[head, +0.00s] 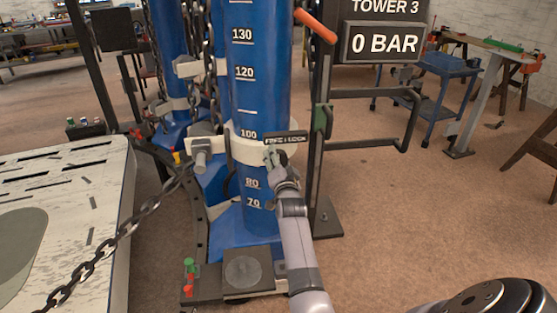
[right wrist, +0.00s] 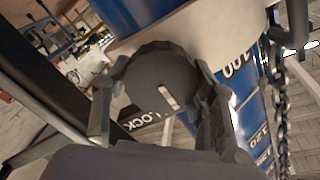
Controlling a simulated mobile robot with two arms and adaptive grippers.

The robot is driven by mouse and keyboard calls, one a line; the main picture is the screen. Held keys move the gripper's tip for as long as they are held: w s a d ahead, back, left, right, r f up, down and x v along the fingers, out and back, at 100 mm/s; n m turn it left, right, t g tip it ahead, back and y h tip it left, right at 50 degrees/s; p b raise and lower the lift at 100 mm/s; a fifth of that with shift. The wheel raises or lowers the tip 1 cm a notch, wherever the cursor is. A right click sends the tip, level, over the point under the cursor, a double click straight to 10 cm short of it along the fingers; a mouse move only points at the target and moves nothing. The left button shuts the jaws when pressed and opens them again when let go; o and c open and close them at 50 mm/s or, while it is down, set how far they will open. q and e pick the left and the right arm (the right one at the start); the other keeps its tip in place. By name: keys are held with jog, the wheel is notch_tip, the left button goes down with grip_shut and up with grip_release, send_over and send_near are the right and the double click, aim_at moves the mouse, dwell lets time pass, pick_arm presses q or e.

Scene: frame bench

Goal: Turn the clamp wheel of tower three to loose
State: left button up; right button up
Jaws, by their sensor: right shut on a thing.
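The blue tower three (head: 258,80) stands in the middle of the head view with a white collar (head: 240,150) near its 100 mark. A dark plate reading FREE | LOCK (head: 286,138) is on the collar. My right gripper (head: 274,157) is at the collar just below this plate. In the right wrist view the clamp wheel (right wrist: 150,75) is a dark scalloped disc with a short white mark. My right gripper's fingers (right wrist: 162,90) are closed on its opposite sides. LOCK shows below the wheel; FREE is hidden there. My left gripper is not in view.
A sign (head: 381,42) reads TOWER 3, 0 BAR. A dark post with handle bars (head: 365,145) stands right of the tower. A chain (head: 115,232) hangs by the pale slotted table (head: 75,175) at left. Open floor (head: 430,220) lies to the right.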

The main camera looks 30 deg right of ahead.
jog(key=shift+c, duration=1.1)
